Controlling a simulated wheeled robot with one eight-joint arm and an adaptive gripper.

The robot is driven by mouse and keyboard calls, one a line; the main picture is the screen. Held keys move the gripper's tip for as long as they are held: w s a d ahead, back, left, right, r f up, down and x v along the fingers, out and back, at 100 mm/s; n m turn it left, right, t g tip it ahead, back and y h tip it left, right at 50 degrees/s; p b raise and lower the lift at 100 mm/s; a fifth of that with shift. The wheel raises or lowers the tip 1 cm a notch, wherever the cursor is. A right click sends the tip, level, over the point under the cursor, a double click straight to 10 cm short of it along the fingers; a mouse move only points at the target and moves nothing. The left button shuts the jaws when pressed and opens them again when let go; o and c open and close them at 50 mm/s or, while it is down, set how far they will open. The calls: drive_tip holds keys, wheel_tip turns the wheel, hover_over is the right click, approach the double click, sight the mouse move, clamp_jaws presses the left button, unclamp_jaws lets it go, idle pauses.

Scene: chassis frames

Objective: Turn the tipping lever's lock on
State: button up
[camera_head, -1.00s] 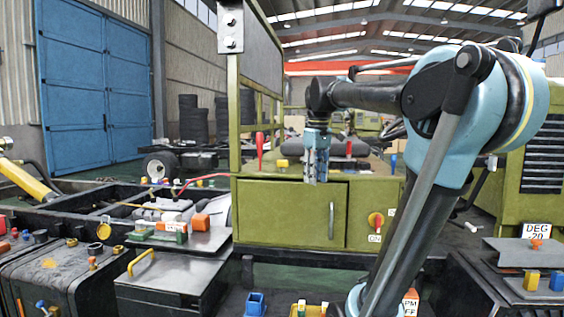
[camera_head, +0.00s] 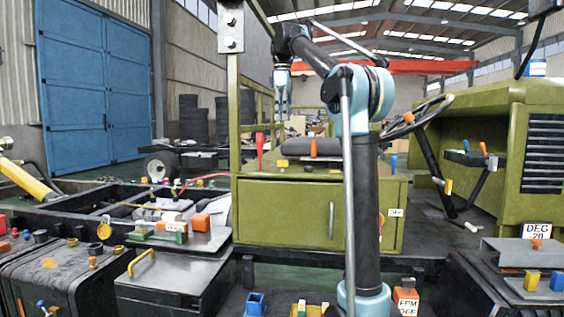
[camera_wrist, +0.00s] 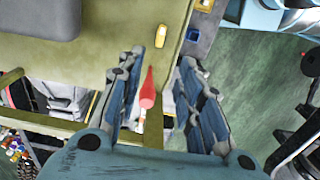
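A red-handled lever (camera_head: 260,150) stands upright at the left end of the green cabinet top, beside a small yellow piece (camera_head: 283,163). No label tells me which part is the tipping lever's lock. In the wrist view the red handle (camera_wrist: 148,88) appears between my fingers, below them, with the yellow piece (camera_wrist: 161,38) farther up on the green surface. My gripper (camera_head: 283,104) points down, raised above the cabinet top. Its fingers (camera_wrist: 161,62) are spread apart, with nothing held. The lever's base is partly hidden in the wrist view.
A dark seat cushion (camera_head: 312,147) lies right of the lever. A green post (camera_head: 234,115) rises close on the left. The air around my gripper looks free.

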sight(283, 166)
wheel_tip(283, 166, down, 17)
drive_tip(key=shift+f, duration=0.15)
idle(0.6)
clamp_jaws()
